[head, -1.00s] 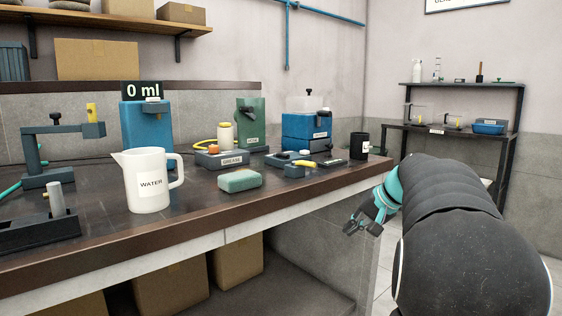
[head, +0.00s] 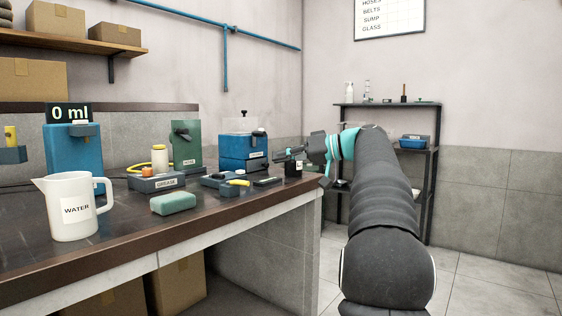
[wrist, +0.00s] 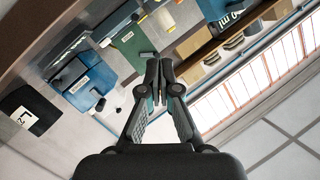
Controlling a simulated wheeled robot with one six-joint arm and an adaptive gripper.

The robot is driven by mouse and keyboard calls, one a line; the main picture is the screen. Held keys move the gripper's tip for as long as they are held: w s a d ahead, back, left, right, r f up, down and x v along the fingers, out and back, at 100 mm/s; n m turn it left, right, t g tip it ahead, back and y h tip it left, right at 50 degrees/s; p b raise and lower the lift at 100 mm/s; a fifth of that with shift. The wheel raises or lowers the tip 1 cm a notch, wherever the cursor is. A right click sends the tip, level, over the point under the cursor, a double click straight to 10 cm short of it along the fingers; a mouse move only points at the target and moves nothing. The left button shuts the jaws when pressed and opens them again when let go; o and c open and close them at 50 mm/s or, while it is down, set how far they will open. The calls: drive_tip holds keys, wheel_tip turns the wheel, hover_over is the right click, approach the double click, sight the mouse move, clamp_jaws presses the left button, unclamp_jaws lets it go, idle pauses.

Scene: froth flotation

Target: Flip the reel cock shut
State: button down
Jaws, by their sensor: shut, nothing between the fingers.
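The likeliest reel cock is the black lever (head: 181,131) on the upright green unit (head: 187,150) at the back of the bench. The green unit's small label is hard to read. In the wrist view the green unit (wrist: 130,42) lies beyond and left of my fingertips; its lever's angle is unclear there. My gripper (head: 280,155) is at the bench's right end, above its surface and well right of the green unit. It overlaps the black mug in the picture. In the wrist view my gripper (wrist: 159,58) has its fingertips together and empty.
A blue machine (head: 238,152) stands between the green unit and my gripper. The black mug (head: 293,169) is near the bench's right end. Open floor lies right.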

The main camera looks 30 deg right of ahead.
sight(238, 183)
drive_tip(key=x, duration=0.6)
drive_tip(key=shift+w+a, duration=0.2)
drive_tip(key=shift+a, duration=0.05)
drive_tip(key=shift+a+f, duration=0.55)
drive_tip(key=shift+f, duration=0.35)
drive_tip(key=shift+s+a+f+b, duration=0.2)
drive_tip(key=shift+a+f+b, duration=0.05)
drive_tip(key=shift+f, duration=0.2)
drive_tip(key=shift+s+a+f+b, duration=0.2)
drive_tip(key=shift+a+f, duration=0.05)
drive_tip(key=shift+f, duration=0.2)
